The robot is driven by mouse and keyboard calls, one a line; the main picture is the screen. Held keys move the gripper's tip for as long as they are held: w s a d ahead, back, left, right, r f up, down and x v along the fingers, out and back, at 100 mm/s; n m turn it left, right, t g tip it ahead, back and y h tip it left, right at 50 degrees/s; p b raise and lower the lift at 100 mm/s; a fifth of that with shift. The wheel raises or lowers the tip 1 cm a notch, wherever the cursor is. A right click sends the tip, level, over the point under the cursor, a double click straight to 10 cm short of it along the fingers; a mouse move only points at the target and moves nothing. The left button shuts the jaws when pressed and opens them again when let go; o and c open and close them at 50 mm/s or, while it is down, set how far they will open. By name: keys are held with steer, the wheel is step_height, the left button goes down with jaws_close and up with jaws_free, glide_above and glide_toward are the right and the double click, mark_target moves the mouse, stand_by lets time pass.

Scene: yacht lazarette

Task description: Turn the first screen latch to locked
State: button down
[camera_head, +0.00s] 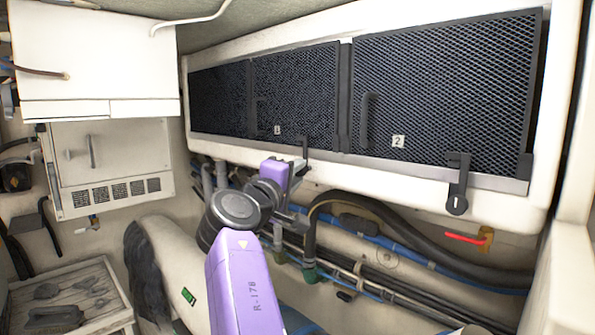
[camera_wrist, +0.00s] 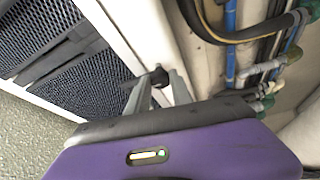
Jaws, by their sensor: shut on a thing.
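The first screen (camera_head: 293,95) is a dark mesh panel marked 1. Its black latch (camera_head: 305,143) is at the screen's lower right corner, with its lower part hidden behind my gripper (camera_head: 299,167). In the wrist view, my gripper (camera_wrist: 163,90) has its two grey fingers on either side of the latch's dark end (camera_wrist: 158,76), shut on it. I cannot tell the latch's exact turn angle from these views.
The second screen (camera_head: 440,95), marked 2, has its own black latch (camera_head: 457,185) hanging down to the right. Hoses and pipes (camera_head: 400,245) run below the white frame, with a red-handled valve (camera_head: 466,238). A white box (camera_head: 95,60) juts out at upper left.

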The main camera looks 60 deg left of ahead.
stand_by(0.4)
steer(key=c, duration=1.1)
jaws_free()
steer(key=shift+a, duration=0.1)
steer(key=shift+c, duration=0.2)
steer(key=shift+s, duration=0.1)
steer(key=b+v, duration=0.2)
steer(key=v, duration=0.5)
steer(key=shift+s+d+b, duration=0.25)
steer(key=shift+b, duration=0.1)
steer(key=shift+f, duration=0.1)
